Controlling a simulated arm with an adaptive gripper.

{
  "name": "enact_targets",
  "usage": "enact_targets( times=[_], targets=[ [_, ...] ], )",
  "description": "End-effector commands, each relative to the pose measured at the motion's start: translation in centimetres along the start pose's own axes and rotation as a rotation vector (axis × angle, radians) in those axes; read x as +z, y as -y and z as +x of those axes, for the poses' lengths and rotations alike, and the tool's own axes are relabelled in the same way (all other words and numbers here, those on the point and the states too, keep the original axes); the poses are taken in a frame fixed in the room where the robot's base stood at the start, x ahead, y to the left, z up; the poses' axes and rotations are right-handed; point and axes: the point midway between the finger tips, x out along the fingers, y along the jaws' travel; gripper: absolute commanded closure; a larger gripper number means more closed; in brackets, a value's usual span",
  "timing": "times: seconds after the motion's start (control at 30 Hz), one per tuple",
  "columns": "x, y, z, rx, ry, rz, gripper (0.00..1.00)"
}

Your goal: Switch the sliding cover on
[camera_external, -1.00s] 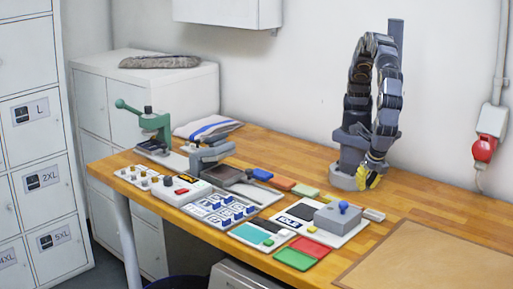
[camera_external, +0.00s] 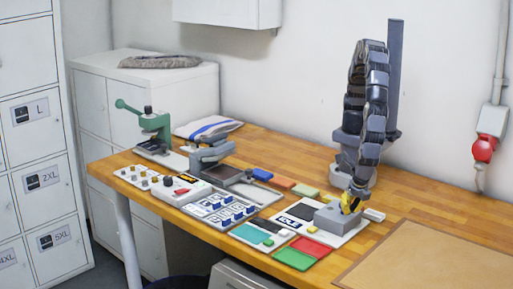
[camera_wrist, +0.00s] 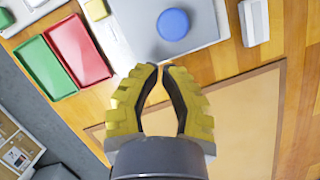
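The sliding cover (camera_external: 330,217) is a grey block with a round blue knob, on a white panel (camera_external: 352,237) at the table's front right. In the wrist view the cover (camera_wrist: 140,25) is at the top edge, partly cut off, with its blue knob (camera_wrist: 173,24) in clear view. My gripper (camera_external: 348,208), with yellow fingers, is down by the cover and hides the knob in the external view. In the wrist view the fingertips (camera_wrist: 160,68) are nearly together, with nothing seen between them, and appear apart from the knob.
Left of the cover on the panel are a black area and a small display (camera_external: 289,222). Red (camera_external: 311,246) and green (camera_external: 295,259) trays lie in front. A light grey block (camera_external: 374,215) is at the right. A brown mat (camera_external: 430,262) leaves clear room at the right.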

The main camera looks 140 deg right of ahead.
Motion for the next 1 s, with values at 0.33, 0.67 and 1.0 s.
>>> enact_targets(
  times=[0.33, 0.67, 1.0],
  targets=[
    [1.3, 0.1, 0.6, -0.001, 0.003, -0.001, 1.00],
    [1.9, -0.4, 0.8, -0.001, 0.002, 0.001, 1.00],
    [9.3, -4.2, 3.2, -0.005, 0.006, 0.004, 1.00]
  ],
)
